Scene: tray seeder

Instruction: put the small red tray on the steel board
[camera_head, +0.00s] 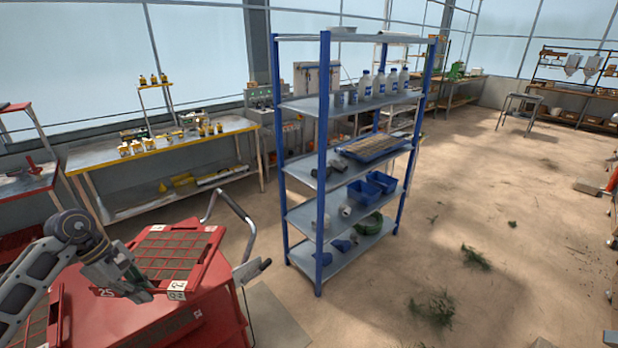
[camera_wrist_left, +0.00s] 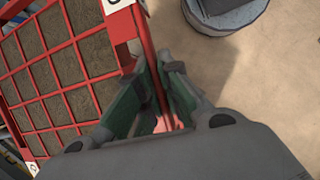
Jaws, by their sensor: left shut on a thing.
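The small red tray (camera_head: 205,262) has a grid of soil-filled cells and white number labels. It is at the lower left of the head view, over the red cart; I cannot tell whether it rests on it. My left gripper (camera_head: 143,293) is shut on the tray's near rim. In the left wrist view the red rim of the tray (camera_wrist_left: 152,60) passes between the green-padded fingers (camera_wrist_left: 160,105). Steel boards form the levels of a blue-post rack, including an upper one (camera_head: 310,106) and a lower one (camera_head: 300,215); I cannot tell which one is meant. My right gripper is not in view.
The red cart (camera_head: 200,315) has a bent grey handle (camera_head: 240,212). The rack holds white bottles (camera_head: 380,84), a blue tray (camera_head: 375,156) and blue bins (camera_head: 365,194). A yellow-edged bench (camera_head: 100,158) stands behind. The sandy floor to the right is mostly free.

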